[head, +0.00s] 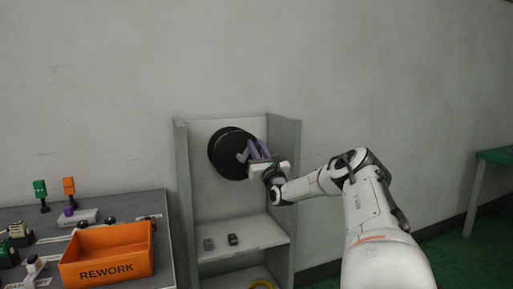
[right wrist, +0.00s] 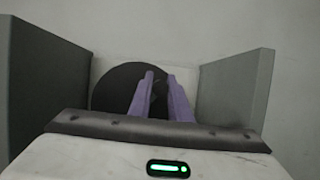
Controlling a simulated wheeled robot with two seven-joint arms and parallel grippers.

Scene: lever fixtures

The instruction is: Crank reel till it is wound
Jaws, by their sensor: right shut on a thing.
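The reel (head: 226,153) is a black round drum mounted on the back panel of a grey open cabinet, at its upper part. It also shows in the right wrist view (right wrist: 108,88), straight ahead of the fingers. My right gripper (head: 250,151) has purple fingers and is at the right part of the reel's face. In the right wrist view my right gripper (right wrist: 160,82) has its fingers close together around a small dark piece, the crank handle (right wrist: 160,92), mostly hidden between them. My left gripper is in neither view.
The cabinet's side walls (head: 284,165) stand close on both sides of my right gripper. A shelf (head: 255,234) below holds small dark items. At left, a grey table (head: 30,217) bears an orange REWORK bin (head: 108,257) and several lever fixtures. A green table (head: 495,155) is far right.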

